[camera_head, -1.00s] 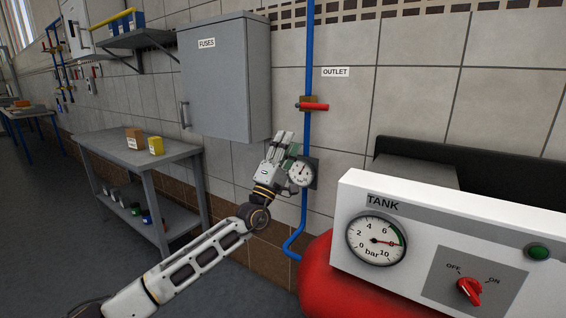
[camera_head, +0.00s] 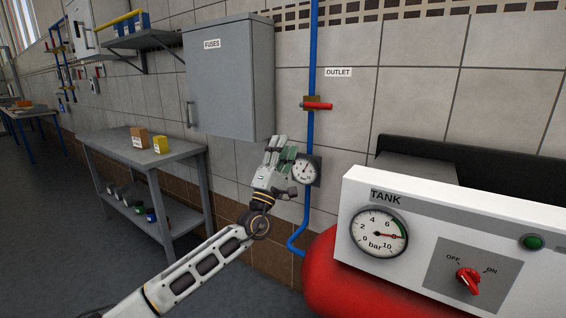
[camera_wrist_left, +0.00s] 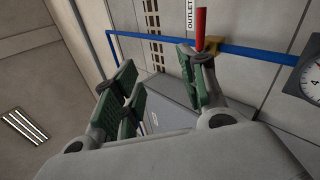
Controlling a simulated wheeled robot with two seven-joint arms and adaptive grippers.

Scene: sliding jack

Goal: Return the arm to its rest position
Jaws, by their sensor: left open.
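My left gripper (camera_head: 280,154) is raised in front of the tiled wall, below the fuse box and just left of the small pipe gauge (camera_head: 307,169). It is open and empty. In the left wrist view its green-padded fingers (camera_wrist_left: 160,95) stand apart with nothing between them. The red outlet valve handle (camera_head: 318,106) lies sideways on the blue pipe (camera_head: 311,60), above and right of the gripper. In the wrist view the handle (camera_wrist_left: 201,28) appears behind one finger; I cannot tell the gap, but the head view shows them apart. My right gripper is not in view.
The grey fuse box (camera_head: 228,85) hangs above the gripper. A grey workbench (camera_head: 140,150) with small boxes stands at the left. The tank panel (camera_head: 440,235) with its gauge and red switch (camera_head: 468,281) stands at the right above the red tank (camera_head: 335,280). Floor shows between bench and tank.

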